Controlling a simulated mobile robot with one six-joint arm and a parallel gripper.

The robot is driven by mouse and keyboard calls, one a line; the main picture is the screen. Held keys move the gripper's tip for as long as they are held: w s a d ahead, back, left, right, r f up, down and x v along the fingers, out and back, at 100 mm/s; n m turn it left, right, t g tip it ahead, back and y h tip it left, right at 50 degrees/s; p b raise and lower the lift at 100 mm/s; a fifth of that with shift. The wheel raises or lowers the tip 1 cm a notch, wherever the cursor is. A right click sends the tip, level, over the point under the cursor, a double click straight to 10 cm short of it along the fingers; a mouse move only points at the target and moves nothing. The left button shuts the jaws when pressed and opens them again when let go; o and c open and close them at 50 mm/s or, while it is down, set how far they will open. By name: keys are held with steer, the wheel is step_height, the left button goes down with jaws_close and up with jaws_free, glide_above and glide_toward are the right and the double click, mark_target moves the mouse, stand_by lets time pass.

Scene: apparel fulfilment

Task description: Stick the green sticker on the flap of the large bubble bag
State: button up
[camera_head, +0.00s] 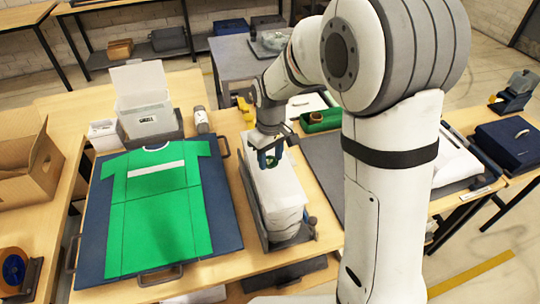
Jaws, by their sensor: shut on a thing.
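My gripper (269,160) points down at the far end of a white stack (276,192) in a grey holder. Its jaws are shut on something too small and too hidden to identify. I cannot tell whether the jaws touch the stack. A white, padded-looking bag (456,165) lies partly behind my arm on the right side; it may be the large bubble bag, but its flap cannot be made out. A green tray (318,122) with a brown round item stands behind the stack. I cannot make out a green sticker.
A green shirt with a white stripe (155,215) lies flat on a dark blue board (226,236) at left. Behind it stand a white bin (141,92) and a grey cylinder (201,120). An open cardboard box (40,165) is at far left. A dark blue case (512,145) sits at right.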

mark_target(271, 162)
steer(key=shift+r, duration=0.1)
steer(key=o, duration=0.7)
steer(key=shift+o, duration=0.6)
steer(key=o, duration=0.4)
step_height(271, 162, up, 9)
steer(key=p, duration=0.6)
